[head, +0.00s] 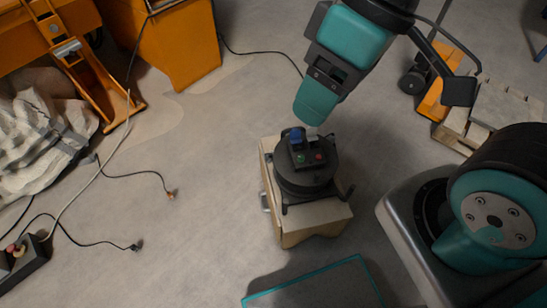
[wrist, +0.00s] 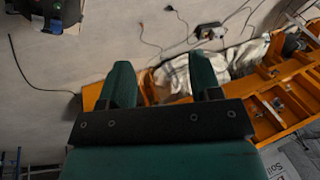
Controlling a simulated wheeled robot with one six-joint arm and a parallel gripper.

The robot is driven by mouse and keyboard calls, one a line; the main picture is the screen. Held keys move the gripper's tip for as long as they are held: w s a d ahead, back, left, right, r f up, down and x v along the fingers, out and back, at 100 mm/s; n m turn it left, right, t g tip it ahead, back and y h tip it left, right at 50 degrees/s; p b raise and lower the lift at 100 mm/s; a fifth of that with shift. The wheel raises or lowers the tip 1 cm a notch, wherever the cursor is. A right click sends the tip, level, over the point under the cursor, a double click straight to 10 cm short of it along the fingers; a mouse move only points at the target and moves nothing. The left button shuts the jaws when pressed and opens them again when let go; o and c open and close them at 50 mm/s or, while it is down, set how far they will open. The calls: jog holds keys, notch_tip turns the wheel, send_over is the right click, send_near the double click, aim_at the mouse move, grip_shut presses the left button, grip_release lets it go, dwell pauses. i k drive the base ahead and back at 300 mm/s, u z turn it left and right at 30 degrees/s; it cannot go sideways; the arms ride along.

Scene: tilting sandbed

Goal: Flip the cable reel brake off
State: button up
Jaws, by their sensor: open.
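The black cable reel (head: 306,186) sits on a small wooden box (head: 308,222) in the head view. Its dark top box carries a green button, a red button (head: 319,156) and a blue part (head: 296,136) at the back left edge. I cannot tell which part is the brake. My teal gripper (head: 313,112) hangs just behind and above the reel, apart from it as far as I can see. In the wrist view my two fingers are spread and empty (wrist: 161,75). A dark object with green and red spots (wrist: 47,14), seemingly the reel, is cut off at the upper left.
An orange machine (head: 170,45) stands at the upper left, with a crumpled white sack (head: 40,140) beside it. Loose cables (head: 140,174) lie on the floor to the left. A wooden pallet (head: 485,115) is at the right. Floor left of the reel is mostly clear.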

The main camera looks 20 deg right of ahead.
aim_at(268, 159)
jog(key=u, duration=2.4)
jog(key=i, duration=3.1)
jog(key=z, duration=3.35)
